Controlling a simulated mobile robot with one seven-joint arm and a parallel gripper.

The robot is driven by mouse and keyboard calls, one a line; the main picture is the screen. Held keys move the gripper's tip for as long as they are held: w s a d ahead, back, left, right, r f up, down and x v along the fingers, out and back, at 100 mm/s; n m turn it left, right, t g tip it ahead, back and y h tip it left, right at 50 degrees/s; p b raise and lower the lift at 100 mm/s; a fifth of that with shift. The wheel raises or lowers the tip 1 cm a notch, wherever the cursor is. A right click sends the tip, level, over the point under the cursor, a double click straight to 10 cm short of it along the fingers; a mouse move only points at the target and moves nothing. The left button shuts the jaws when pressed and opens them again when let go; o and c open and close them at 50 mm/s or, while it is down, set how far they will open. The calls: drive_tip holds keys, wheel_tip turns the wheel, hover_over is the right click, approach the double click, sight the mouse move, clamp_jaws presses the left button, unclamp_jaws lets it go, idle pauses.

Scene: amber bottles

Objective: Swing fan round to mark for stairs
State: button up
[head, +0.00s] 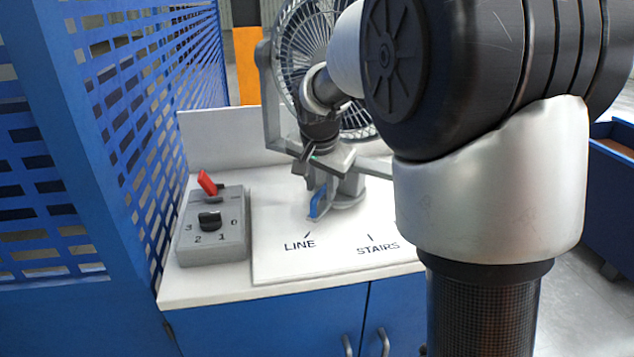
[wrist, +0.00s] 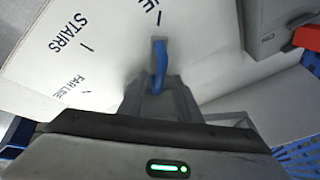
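The fan's round grey cage (head: 300,45) stands in a grey yoke on the white board (head: 285,265), partly hidden behind my arm. A blue pointer (head: 318,203) at the fan's foot points at the tick by LINE. The STAIRS mark (head: 377,249) is to its right. In the wrist view the blue pointer (wrist: 159,65) aims at a tick, and the STAIRS lettering (wrist: 68,32) lies to its left. Whether the fingers touch the fan's foot is unclear.
A grey control box (head: 212,240) with a numbered black knob and a red switch (head: 207,182) stands left of the board. A blue mesh wall (head: 150,110) rises at the left. A FAR LEE mark (wrist: 77,87) shows in the wrist view.

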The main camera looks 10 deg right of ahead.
clamp_jaws()
idle(0.3)
drive_tip(key=s+d+n+y+b, duration=0.2)
drive_tip(key=d+n+y+b, duration=0.2)
drive_tip(key=d+n, duration=0.5)
drive_tip(key=shift+d+n+g, duration=0.2)
drive_tip(key=shift+n+g, duration=0.1)
drive_tip(key=shift+n, duration=0.1)
idle(0.4)
unclamp_jaws()
